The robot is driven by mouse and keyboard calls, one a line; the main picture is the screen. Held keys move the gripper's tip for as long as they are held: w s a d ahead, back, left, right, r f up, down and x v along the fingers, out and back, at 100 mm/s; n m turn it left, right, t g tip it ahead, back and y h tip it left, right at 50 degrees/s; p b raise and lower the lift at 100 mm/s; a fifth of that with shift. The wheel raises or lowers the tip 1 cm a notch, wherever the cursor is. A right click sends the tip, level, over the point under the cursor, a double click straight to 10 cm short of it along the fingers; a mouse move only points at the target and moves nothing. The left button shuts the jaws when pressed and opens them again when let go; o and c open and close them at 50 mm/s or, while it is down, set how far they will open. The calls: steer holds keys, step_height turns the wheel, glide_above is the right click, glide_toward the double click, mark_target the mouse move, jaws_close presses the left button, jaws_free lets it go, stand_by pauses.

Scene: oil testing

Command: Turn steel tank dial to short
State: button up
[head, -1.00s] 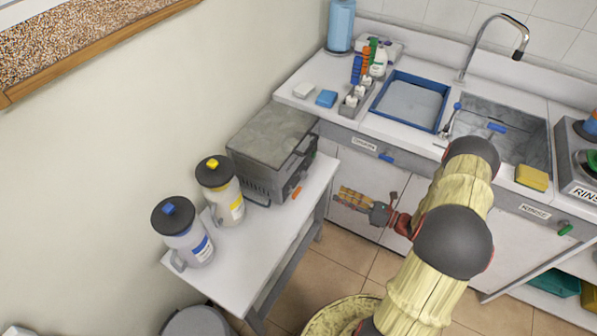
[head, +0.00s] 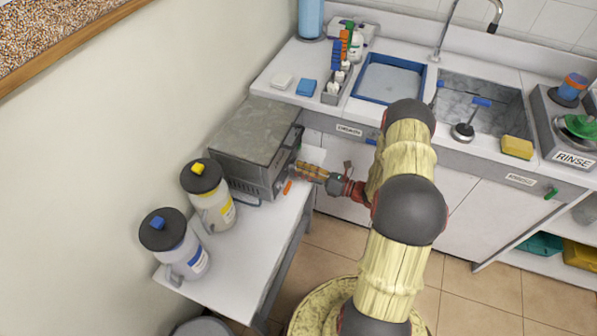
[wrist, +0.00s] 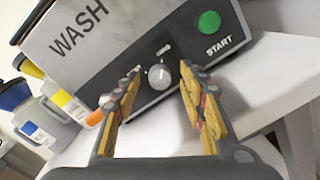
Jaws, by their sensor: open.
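The steel tank (head: 250,145) stands on the white side table, marked WASH in the wrist view (wrist: 70,50). Its round grey dial (wrist: 159,76) sits on the dark front panel with a light pointer mark; the small lettering around it is too blurred to read. A green START button (wrist: 208,23) is to the right of the dial. My gripper (wrist: 160,98) is open in the wrist view, its two yellow fingers on either side of the dial in the picture and nothing between them. In the head view my gripper (head: 298,171) is at the tank's front; contact cannot be told.
Two lidded jugs, one yellow-marked (head: 208,195) and one blue-marked (head: 175,245), stand left of the tank on the white table (head: 235,280). An orange piece (head: 287,187) lies by the tank's front. The sink counter (head: 290,62) is behind.

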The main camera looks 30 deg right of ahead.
steer(key=shift+w+a, duration=0.15)
steer(key=shift+w, duration=0.1)
steer(key=shift+c, duration=0.4)
jaws_close()
